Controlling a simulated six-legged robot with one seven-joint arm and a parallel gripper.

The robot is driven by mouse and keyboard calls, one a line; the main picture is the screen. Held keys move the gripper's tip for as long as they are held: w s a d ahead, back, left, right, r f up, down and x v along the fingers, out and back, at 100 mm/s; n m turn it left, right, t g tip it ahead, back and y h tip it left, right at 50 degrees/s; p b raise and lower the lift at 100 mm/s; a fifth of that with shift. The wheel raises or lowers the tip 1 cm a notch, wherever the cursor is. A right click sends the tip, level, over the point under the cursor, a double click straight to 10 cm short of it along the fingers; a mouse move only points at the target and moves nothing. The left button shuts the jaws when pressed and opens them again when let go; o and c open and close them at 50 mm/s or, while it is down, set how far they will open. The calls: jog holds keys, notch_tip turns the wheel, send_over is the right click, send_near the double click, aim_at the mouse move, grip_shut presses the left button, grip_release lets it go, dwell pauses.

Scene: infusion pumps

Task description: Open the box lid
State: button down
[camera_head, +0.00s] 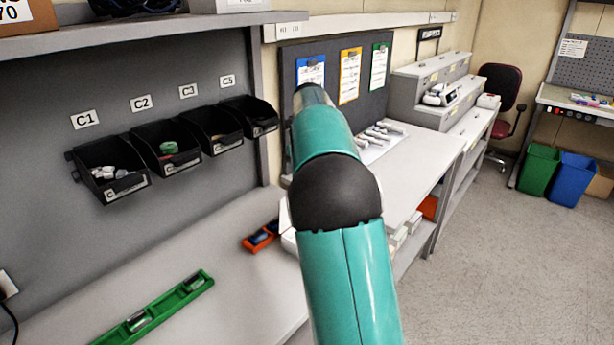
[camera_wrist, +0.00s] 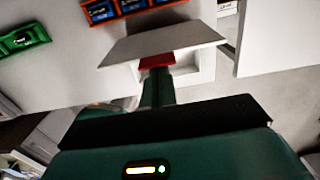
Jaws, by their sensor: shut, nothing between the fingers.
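The white box (camera_wrist: 207,72) is on the grey-white bench in the wrist view. Its flat white lid (camera_wrist: 165,42) shows as a slanted panel above it, with part of the box's inside visible below the lid. My gripper (camera_wrist: 157,62) is shut and empty, its red tip at the lid's near edge. I cannot tell whether the tip touches the lid. In the head view, only a white part of the box (camera_head: 289,242) shows at the left side of my teal arm. The arm hides the rest of the box and my gripper there.
An orange tray (camera_head: 261,238) with dark items lies beside the box. A green tray (camera_head: 155,309) lies further left on the bench (camera_head: 215,265). Black bins (camera_head: 110,170) hang on the back panel.

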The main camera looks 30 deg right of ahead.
notch_tip(320, 180, up, 15)
jog(key=shift+s+r, duration=0.15)
jog(key=shift+s, duration=0.15)
dwell(0.8)
jog(key=shift+d, duration=0.1)
